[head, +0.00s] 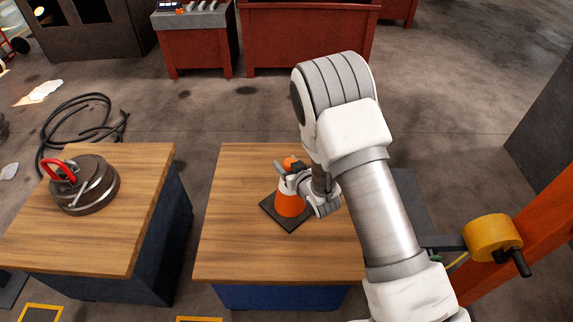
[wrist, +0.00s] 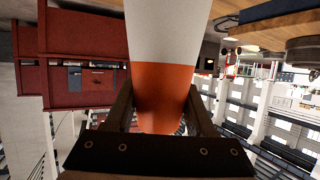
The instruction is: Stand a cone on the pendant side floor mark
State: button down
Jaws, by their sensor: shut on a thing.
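An orange and white cone (head: 288,204) with a dark square base stands upright at the middle of the right wooden table (head: 240,255) in the head view. My gripper (head: 284,174) is at the cone's upper part, with its fingers on either side. In the wrist view my gripper (wrist: 160,115) is shut on the cone (wrist: 163,85), near its orange tip; the view is upside down. I cannot tell whether the base touches the table. Parts of yellow floor marks (head: 40,313) show at the bottom left and bottom middle edges.
A left wooden table (head: 130,195) carries a round metal weight (head: 90,187) with a red shackle. A gap separates the two tables. A black hose (head: 85,112) lies on the floor behind. A yellow pendant-like drum (head: 492,237) is at the right by an orange beam (head: 540,230).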

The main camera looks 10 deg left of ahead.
jog(key=c, duration=0.7)
grip_release()
jog(key=shift+f, duration=0.2)
jog(key=o, duration=0.5)
jog(key=shift+r, duration=0.1)
jog(key=shift+c, duration=0.2)
jog(key=shift+r, duration=0.1)
jog(key=shift+d+r, duration=0.1)
jog(key=shift+r, duration=0.05)
jog(key=p+v, duration=0.1)
jog(key=v, duration=1)
jog(key=shift+s+d+p, duration=0.3)
jog(key=shift+s+p, duration=0.05)
jog(key=shift+r, duration=0.1)
